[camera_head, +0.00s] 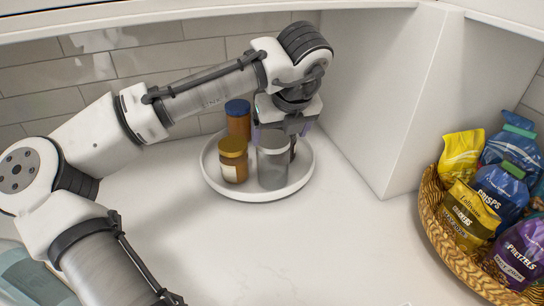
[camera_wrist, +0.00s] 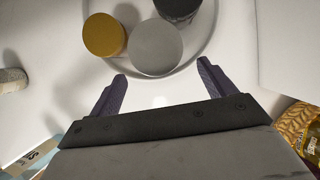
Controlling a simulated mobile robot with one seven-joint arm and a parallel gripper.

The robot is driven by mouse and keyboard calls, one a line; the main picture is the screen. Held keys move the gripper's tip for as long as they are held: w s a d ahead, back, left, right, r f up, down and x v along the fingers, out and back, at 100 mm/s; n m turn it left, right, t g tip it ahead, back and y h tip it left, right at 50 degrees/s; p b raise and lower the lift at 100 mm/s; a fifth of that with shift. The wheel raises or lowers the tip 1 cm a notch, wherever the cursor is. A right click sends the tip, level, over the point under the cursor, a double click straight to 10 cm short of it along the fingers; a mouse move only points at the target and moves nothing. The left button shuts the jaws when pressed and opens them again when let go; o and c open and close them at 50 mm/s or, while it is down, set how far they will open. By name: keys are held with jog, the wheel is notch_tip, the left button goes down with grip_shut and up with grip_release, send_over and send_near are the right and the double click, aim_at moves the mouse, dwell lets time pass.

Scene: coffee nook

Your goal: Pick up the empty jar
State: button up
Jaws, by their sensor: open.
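A grey-lidded jar with clear, empty-looking walls (camera_head: 272,168) stands upright at the front of a round white tray (camera_head: 222,188). Its round grey lid (camera_wrist: 155,46) shows in the wrist view, just beyond my fingertips. My gripper (camera_head: 280,135) is open, with purple fingers, at the jar's top in the head view. In the wrist view my gripper (camera_wrist: 162,69) has its fingers spread to either side of the lid's near edge, with nothing held. I cannot tell whether a finger touches the jar. My gripper hides part of the jar's top in the head view.
A gold-lidded jar (camera_head: 233,160) stands close on the left, a blue-lidded jar (camera_head: 238,120) behind it. A dark jar (camera_head: 293,149) is partly hidden at the right. A wicker basket (camera_head: 434,215) of snack bags sits right of a white partition (camera_head: 375,100).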

aim_at(277, 143)
jog(key=x, duration=0.3)
jog(key=shift+w+f, duration=0.1)
jog(key=shift+f, duration=0.1)
jog(key=shift+a+p+x, duration=0.15)
jog(key=shift+p+x, duration=0.4)
jog(key=shift+x, duration=0.8)
jog(key=shift+a+p+x, duration=0.15)
jog(key=shift+p+x, duration=0.35)
jog(key=shift+x, duration=0.9)
jog(key=shift+w+r, duration=0.2)
jog(key=c, duration=0.9)
jog(key=shift+o, duration=0.2)
